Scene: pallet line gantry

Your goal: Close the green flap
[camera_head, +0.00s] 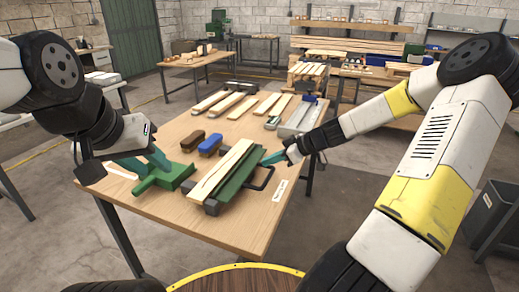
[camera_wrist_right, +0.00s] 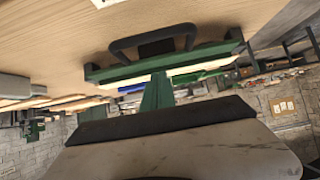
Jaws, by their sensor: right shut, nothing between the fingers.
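The green flap (camera_head: 240,172) is a long strip running along the right side of a pale wooden plank (camera_head: 222,172) on the table. It looks tilted up, with a black bar handle (camera_head: 262,179) out to its right. In the right wrist view the flap (camera_wrist_right: 200,56) crosses the middle, its black handle (camera_wrist_right: 153,42) above it. My right gripper (camera_head: 272,158) is shut and empty beside the flap's far end; whether it touches is unclear. Its green fingers (camera_wrist_right: 157,92) point toward the flap. My left gripper (camera_head: 147,162) has its teal fingers apart, over a green fixture (camera_head: 163,180).
The wooden table (camera_head: 245,232) also holds a brown block (camera_head: 193,140), a blue block (camera_head: 210,144), several loose planks (camera_head: 243,108) and a grey metal channel (camera_head: 297,118). The table's front stretch is clear. A low wooden table (camera_head: 196,62) stands behind.

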